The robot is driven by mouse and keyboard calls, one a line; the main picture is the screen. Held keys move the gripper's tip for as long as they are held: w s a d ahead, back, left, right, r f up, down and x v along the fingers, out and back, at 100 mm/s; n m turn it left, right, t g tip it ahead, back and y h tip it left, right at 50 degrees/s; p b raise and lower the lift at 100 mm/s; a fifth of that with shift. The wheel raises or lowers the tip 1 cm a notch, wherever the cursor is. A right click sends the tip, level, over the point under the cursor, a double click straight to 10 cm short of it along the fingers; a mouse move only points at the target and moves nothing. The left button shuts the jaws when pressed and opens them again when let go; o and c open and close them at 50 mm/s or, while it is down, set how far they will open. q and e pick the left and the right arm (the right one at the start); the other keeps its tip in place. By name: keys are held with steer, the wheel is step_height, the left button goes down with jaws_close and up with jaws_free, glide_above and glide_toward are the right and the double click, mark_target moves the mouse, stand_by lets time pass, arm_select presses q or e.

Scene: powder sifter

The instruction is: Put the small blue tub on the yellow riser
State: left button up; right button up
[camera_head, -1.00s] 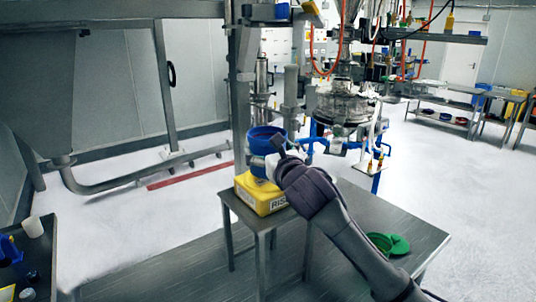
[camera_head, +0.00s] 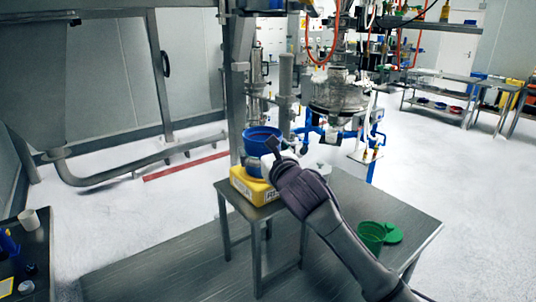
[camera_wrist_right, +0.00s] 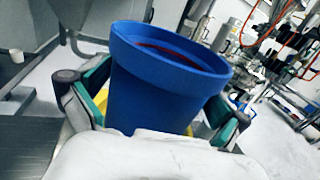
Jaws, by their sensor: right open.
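The small blue tub (camera_head: 263,138) stands upright on the yellow riser (camera_head: 253,188) at the left end of the metal table. Something red shows inside its rim. My right gripper (camera_head: 268,160) is at the tub, partly hidden by its own wrist. In the right wrist view the tub (camera_wrist_right: 165,85) stands between the open fingers of my right gripper (camera_wrist_right: 155,108), with a finger on each side. Parts of the yellow riser (camera_wrist_right: 103,100) show behind the tub. My left gripper is not in view.
A green cup (camera_head: 371,236) and a green lid (camera_head: 392,233) lie on the right part of the metal table (camera_head: 330,250). The sifter machine (camera_head: 338,95) stands behind the table. A dark bench (camera_head: 30,265) with a white cup (camera_head: 29,219) is at the left edge.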

steer(key=shift+s+d, duration=0.15)
steer(key=shift+s, duration=0.2)
steer(key=b+v, duration=0.3)
steer(key=v, duration=0.8)
steer(key=shift+s, duration=0.15)
steer(key=shift+d, duration=0.1)
